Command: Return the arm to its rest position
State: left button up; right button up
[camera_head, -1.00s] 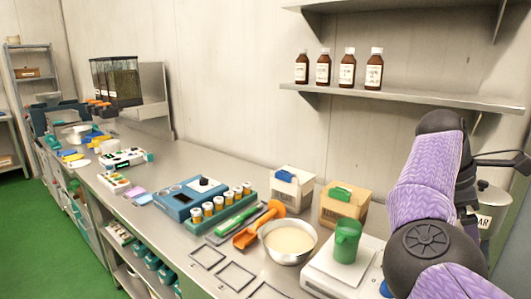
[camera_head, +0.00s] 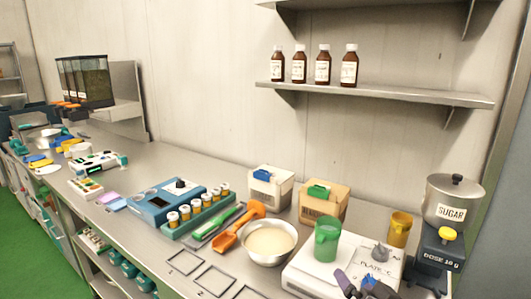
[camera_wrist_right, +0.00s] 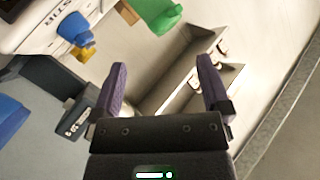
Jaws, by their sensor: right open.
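My right gripper (camera_head: 358,282) shows at the bottom edge of the head view, in front of the white scale with the "PLATE C" label (camera_head: 318,262). Its two purple fingers are apart, and most of the arm is out of frame. In the right wrist view the gripper (camera_wrist_right: 161,66) is open, with nothing held between its fingers. My left arm and gripper are not in view.
The scale carries a green cup (camera_head: 327,240). A steel bowl of pale contents (camera_head: 268,258) stands left of it. A sugar pot (camera_head: 452,186) stands on the dispenser (camera_head: 442,250) at the right. An amber cup (camera_head: 400,226) stands between. A shelf (camera_head: 400,94) holds several brown bottles.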

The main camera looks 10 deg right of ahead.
jog(key=s+a+f+n+g, duration=0.35)
jog(key=s+f+g, duration=0.3)
jog(key=s, duration=0.55)
jog(key=s+a+f+n+g, duration=0.3)
jog(key=s+f+n+g, duration=0.4)
jog(key=s, duration=0.6)
notch_tip(320, 180, down, 17)
jog(key=s+m+p, duration=0.2)
jog(key=s+p, duration=0.1)
jog(key=s+d+f+g+p, duration=0.1)
jog(key=s+d+f, duration=0.2)
jog(key=s+f, duration=0.4)
jog(key=s, duration=0.4)
jog(key=shift+s+d+f+h, duration=0.15)
jog(key=shift+s+f+h, duration=0.15)
jog(key=shift+f+h, duration=0.1)
jog(key=shift+n+g, duration=0.25)
